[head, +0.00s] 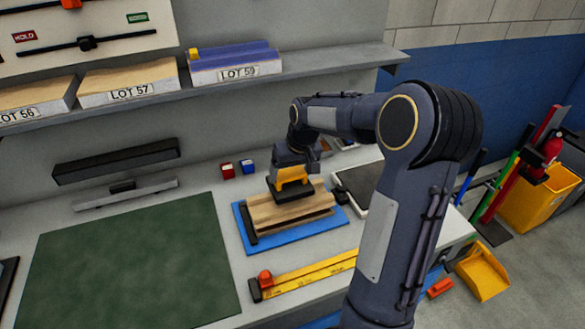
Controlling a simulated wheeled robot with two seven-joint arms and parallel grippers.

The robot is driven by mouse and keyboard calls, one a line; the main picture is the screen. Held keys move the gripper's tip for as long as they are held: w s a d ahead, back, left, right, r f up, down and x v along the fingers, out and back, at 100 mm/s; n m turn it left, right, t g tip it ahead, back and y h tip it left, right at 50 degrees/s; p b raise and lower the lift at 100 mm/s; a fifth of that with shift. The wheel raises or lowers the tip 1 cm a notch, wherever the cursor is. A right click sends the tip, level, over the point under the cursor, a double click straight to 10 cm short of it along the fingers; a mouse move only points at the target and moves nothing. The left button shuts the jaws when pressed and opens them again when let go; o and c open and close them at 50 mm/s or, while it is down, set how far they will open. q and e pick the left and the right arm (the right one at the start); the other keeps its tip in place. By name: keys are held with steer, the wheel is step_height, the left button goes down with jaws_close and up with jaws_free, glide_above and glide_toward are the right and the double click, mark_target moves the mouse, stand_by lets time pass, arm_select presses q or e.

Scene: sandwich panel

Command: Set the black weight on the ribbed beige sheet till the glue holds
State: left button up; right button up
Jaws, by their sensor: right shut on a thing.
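The ribbed beige sheet (262,217) lies on a blue mat (327,226) on the bench. The black weight (293,192) is over the back middle of the sheet and looks level. It seems to touch the sheet, but I cannot tell whether it rests fully on it. My right gripper (289,172) points down from above and is shut on the weight. A yellow part shows just above the black block, and the fingertips are hard to make out there. My left gripper is not in view.
A yellow ruler (310,273) with a red-orange slider lies in front of the mat. A green cutting mat (125,265) lies bare on the left. Red and blue small blocks (238,169) stand behind. A shelf (330,63) with labelled stacks runs above the bench.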

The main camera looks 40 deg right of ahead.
mark_target(294, 175)
steer(key=shift+f, duration=1.3)
steer(key=shift+f+b, duration=0.3)
steer(key=shift+f, duration=0.1)
steer(key=o, duration=2)
steer(key=shift+s+f, duration=0.1)
steer(key=shift+r+p, duration=0.4)
steer(key=shift+r, duration=0.3)
steer(key=v, duration=1.1)
steer(key=s+a+f+n+t+y, duration=0.1)
steer(key=s+a+f+t+y, duration=0.1)
steer(key=s+a, duration=1.7)
step_height(294, 175, down, 2)
steer(key=shift+s+a+f+n+t+y+b, duration=0.25)
steer(key=shift+s+a+y+b, duration=0.35)
steer(key=shift+s, duration=0.5)
steer(key=shift+d+r, duration=0.1)
steer(key=shift+d, duration=0.1)
